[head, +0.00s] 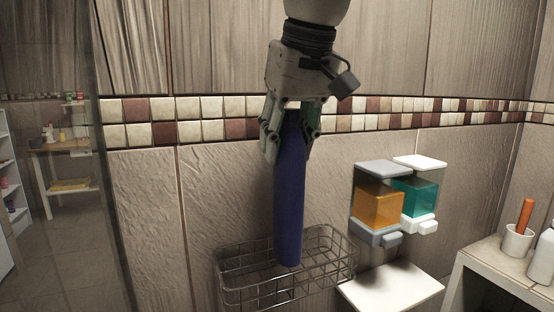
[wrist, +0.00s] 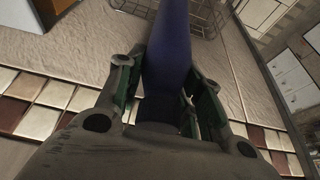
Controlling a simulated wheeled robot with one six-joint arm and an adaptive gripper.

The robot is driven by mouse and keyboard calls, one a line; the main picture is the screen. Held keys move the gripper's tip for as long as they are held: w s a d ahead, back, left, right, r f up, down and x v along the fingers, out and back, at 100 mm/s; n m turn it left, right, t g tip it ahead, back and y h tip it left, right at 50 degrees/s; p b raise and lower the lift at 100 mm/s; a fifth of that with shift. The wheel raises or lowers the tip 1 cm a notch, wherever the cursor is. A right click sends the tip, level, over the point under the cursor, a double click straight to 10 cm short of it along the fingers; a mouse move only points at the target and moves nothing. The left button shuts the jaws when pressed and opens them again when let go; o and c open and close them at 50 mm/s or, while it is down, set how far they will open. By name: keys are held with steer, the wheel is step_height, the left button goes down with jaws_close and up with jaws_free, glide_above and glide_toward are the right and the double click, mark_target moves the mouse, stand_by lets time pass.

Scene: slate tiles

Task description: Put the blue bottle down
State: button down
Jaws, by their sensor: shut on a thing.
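The blue bottle (head: 290,205) is tall and dark blue and hangs upright in my gripper (head: 290,130). My gripper points down and is shut around the bottle's upper part. In the head view the bottle's base is over the wire basket (head: 235,283); I cannot tell whether it touches the basket's floor. In the wrist view the bottle (wrist: 168,55) runs up from between the fingers of my gripper (wrist: 165,95), with the wire basket (wrist: 205,22) near its far end. The bottle's top is hidden between the fingers.
An orange dispenser (head: 378,205) and a teal dispenser (head: 416,196) are on the tiled wall right of the basket. A white shelf (head: 391,290) is below them. A counter at right holds a white cup (head: 517,240) and a white bottle (head: 543,258).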

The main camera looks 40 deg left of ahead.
mark_target(285, 165)
steer(key=shift+w+a+f, duration=0.1)
steer(key=shift+a+f, duration=0.05)
steer(key=shift+f, duration=1.85)
steer(key=shift+f, duration=0.15)
steer(key=c, duration=0.9)
jaws_free()
steer(key=shift+c, duration=0.2)
